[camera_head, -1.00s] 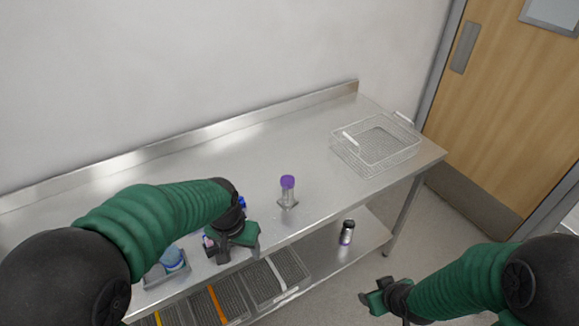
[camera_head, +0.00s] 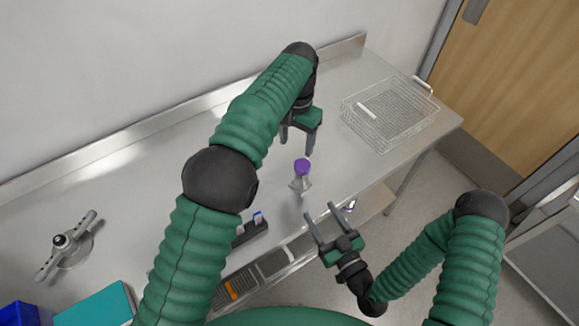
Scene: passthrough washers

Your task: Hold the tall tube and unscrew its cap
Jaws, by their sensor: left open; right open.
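The tall tube (camera_head: 301,183) is clear with a purple cap (camera_head: 302,166) and stands upright on the steel table. My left gripper (camera_head: 297,152) is open and points down just behind the tube, close to the cap; I cannot tell whether it touches. My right gripper (camera_head: 320,214) is open in front of the tube, near the table's front edge, with its fingers pointing up toward the tube. Nothing is between its fingers.
A wire basket (camera_head: 388,112) stands at the right end of the steel table (camera_head: 130,215). A dark rack (camera_head: 250,232) with small tubes is near the front edge. A metal-handled device (camera_head: 70,245), a teal box (camera_head: 95,306) and a blue bin (camera_head: 18,314) are at the left.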

